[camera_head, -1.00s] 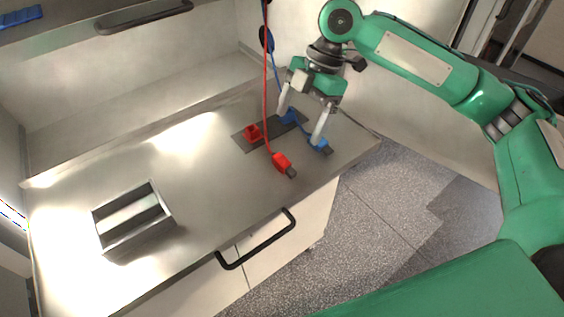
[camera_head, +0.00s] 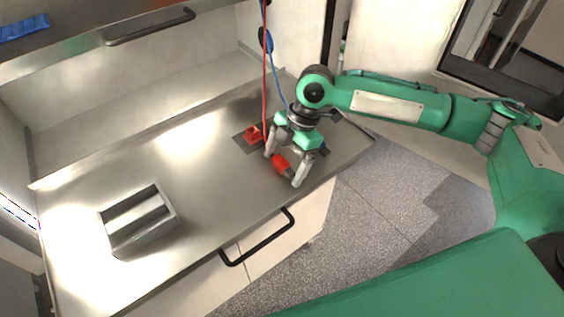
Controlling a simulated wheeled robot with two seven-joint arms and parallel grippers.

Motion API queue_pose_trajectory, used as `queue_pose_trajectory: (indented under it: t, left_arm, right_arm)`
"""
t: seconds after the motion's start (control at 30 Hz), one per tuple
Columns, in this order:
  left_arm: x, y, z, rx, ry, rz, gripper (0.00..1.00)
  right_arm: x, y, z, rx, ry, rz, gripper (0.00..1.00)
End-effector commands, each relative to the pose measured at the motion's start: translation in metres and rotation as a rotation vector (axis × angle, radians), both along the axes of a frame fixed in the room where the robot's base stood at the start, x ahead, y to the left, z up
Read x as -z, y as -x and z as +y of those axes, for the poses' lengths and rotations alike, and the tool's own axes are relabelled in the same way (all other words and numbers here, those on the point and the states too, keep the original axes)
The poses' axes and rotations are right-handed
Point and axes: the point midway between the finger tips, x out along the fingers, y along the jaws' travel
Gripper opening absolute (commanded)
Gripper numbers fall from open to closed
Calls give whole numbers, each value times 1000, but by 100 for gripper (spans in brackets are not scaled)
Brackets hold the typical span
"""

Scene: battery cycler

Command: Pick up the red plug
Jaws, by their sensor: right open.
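The red plug (camera_head: 280,163) lies on the metal counter with its dark tip toward the front right, and a red cable runs up from its back end. My right gripper (camera_head: 284,170) is open and low over it, with one finger to the left of the plug and the other to the right near its tip. Whether the fingers touch the plug cannot be told. My left gripper is not in view.
A red socket piece (camera_head: 253,134) sits on a dark plate behind the plug. The blue plug (camera_head: 324,150) is partly hidden by my right gripper. A metal tray (camera_head: 139,222) stands front left. A black handle (camera_head: 258,238) is on the counter's front.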

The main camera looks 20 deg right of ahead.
Motion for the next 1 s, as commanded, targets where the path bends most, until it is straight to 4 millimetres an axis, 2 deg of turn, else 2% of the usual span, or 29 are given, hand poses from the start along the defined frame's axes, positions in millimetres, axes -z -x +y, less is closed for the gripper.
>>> queue_pose_trajectory:
  t: [0.07, 0.3, 0.6, 0.77, 0.87, 1.0]
  left_arm:
    - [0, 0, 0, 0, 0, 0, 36]
    - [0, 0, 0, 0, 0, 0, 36]
    - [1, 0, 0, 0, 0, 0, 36]
    - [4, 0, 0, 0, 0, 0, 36]
    - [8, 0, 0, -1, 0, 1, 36]
    - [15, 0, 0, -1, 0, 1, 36]
  right_arm:
    - [0, 0, 0, 0, 0, 0, 87]
    - [0, 0, 0, 0, 0, 0, 42]
    - [-1, 0, 0, 0, 0, -1, 41]
    - [-10, -1, 0, 0, -1, -2, 41]
    - [-22, -1, 0, 0, -2, -4, 41]
    - [-50, -1, 1, -2, -3, -5, 41]
